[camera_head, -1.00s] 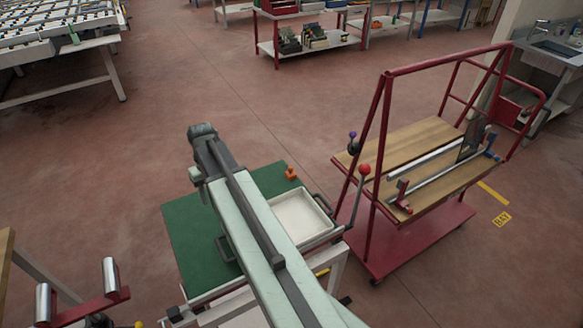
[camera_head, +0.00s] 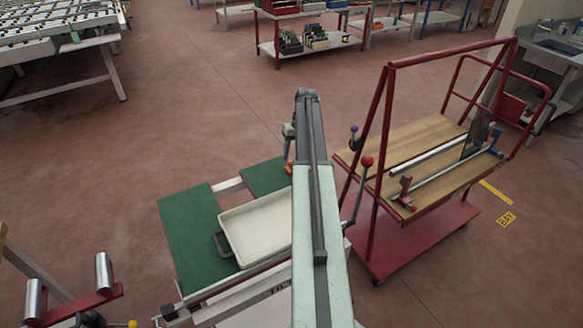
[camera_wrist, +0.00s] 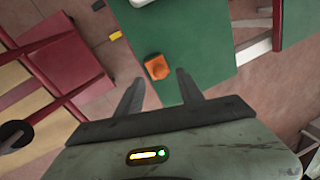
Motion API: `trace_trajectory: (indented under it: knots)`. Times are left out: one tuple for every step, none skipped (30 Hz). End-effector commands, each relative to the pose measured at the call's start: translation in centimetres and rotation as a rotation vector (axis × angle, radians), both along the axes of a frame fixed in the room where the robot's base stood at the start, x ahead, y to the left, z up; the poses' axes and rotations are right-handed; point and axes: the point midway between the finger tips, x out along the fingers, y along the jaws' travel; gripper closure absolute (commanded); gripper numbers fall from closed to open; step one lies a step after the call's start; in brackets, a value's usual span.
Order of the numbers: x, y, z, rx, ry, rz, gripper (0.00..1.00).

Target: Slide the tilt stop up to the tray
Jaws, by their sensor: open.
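The tilt stop appears to be the small orange block (camera_wrist: 157,66) on the green table top (camera_wrist: 190,30). In the head view the block (camera_head: 289,168) is partly hidden by my arm. The white tray (camera_head: 232,217) lies on the table, nearer me than the block, and my arm covers its right part. A white corner at the top of the wrist view looks like the tray (camera_wrist: 142,3). My gripper (camera_wrist: 156,79) is open and empty. In the wrist picture the block shows just past and between the two fingertips; whether they are at its height I cannot tell.
A red cart (camera_head: 375,215) with wooden boards, a clamp bar and a red-knobbed lever (camera_head: 366,161) stands close on the right. A gap with a white rail (camera_head: 228,187) splits the green top. A roller stand (camera_head: 104,272) is at lower left.

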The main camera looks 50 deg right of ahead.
Motion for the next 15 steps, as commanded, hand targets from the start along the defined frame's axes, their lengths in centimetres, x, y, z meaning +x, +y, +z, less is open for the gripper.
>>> trace_trajectory:
  knots:
    - [0.1,0.2,-2.0,0.000,0.000,0.000,0.55]
    - [0.1,0.3,-2.5,0.000,0.000,0.000,0.55]
    - [0.2,0.4,-3.0,0.000,0.000,0.000,0.55]
    - [0.2,0.5,-3.4,0.000,0.000,0.000,0.55]
    - [0.3,0.5,-3.6,0.000,0.000,0.000,0.55]
    - [0.3,0.6,-3.8,0.000,0.000,0.000,0.55]
    - [0.3,0.6,-3.9,0.000,0.000,0.000,0.55]
    - [0.3,0.6,-3.9,0.000,0.000,0.000,0.55]
    - [0.4,0.6,-3.9,0.000,0.000,0.000,0.55]
    - [0.4,0.6,-3.8,0.000,0.000,-0.001,0.55]
    - [0.3,0.6,-3.8,0.000,0.000,-0.001,0.55]
    - [0.3,0.6,-3.7,0.000,0.000,-0.001,0.55]
    - [0.3,0.6,-3.7,0.000,0.000,-0.001,0.55]
    - [0.3,0.6,-3.7,0.000,0.000,-0.001,0.55]
    - [0.3,0.6,-3.7,0.000,0.000,-0.001,0.61]
